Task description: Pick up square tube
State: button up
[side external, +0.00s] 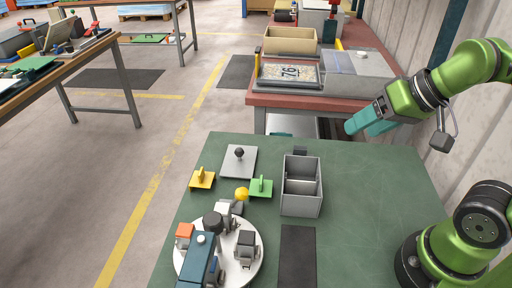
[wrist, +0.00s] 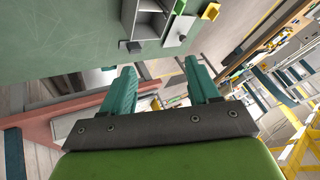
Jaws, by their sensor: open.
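I cannot pick out a square tube for certain in either view. My gripper (side external: 363,126) is open and empty, raised beyond the far right corner of the green table (side external: 375,185) in the side view. In the wrist view its two teal fingers (wrist: 158,72) stand wide apart with nothing between them. A grey two-compartment bin (side external: 301,198) stands on the table, to the left of and below my gripper. The bin also shows at the top of the wrist view (wrist: 147,30). Its inside is only partly visible.
A grey plate with a dark knob (side external: 238,160), a yellow handled piece (side external: 202,178), a green handled piece (side external: 262,187) and a yellow ball (side external: 242,194) sit left of the bin. A round white platform (side external: 258,262) carries a machine. A dark strip (side external: 298,255) lies in front. The table's right side is clear.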

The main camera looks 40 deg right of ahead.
jog(key=shift+o, duration=0.4)
jog(key=m+g+h, duration=0.2)
jog(key=m+g, duration=0.3)
jog(key=g, duration=0.2)
send_over(222, 208)
notch_tip(222, 208, down, 3)
notch_tip(222, 208, down, 16)
jog(key=shift+r, duration=0.2)
